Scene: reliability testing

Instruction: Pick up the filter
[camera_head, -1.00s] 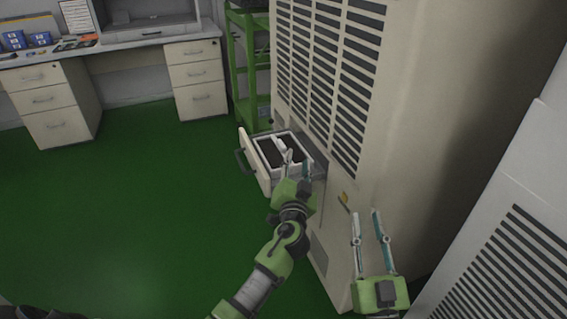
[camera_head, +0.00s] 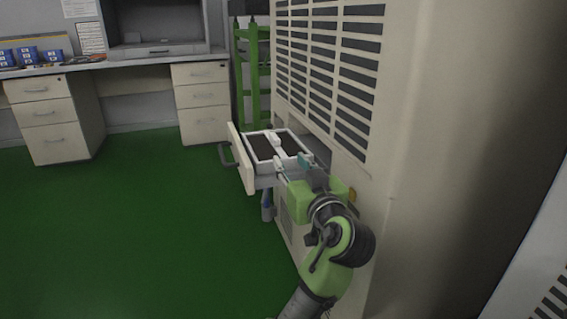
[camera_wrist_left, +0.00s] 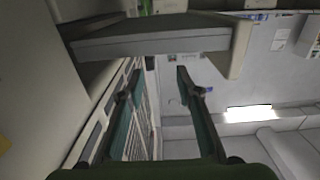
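The filter (camera_head: 278,139), a white frame with dark panels and a white bar across its middle, lies in a pulled-out drawer (camera_head: 240,160) low on the beige cabinet. My left gripper (camera_head: 292,166) is at the drawer's near side, beside the filter, with its fingertips close to the filter's near edge. I cannot tell whether they touch it. In the left wrist view, the two fingers (camera_wrist_left: 158,82) stand apart with nothing between them, and the underside of the drawer (camera_wrist_left: 150,42) crosses the top. The filter is not clearly visible there. My right gripper is out of view.
The tall beige cabinet (camera_head: 415,130) with slatted vents rises right beside my left arm. A green rack (camera_head: 254,75) stands behind the drawer. A desk with drawers (camera_head: 62,122) is at the back left. The green floor (camera_head: 130,230) on the left is clear.

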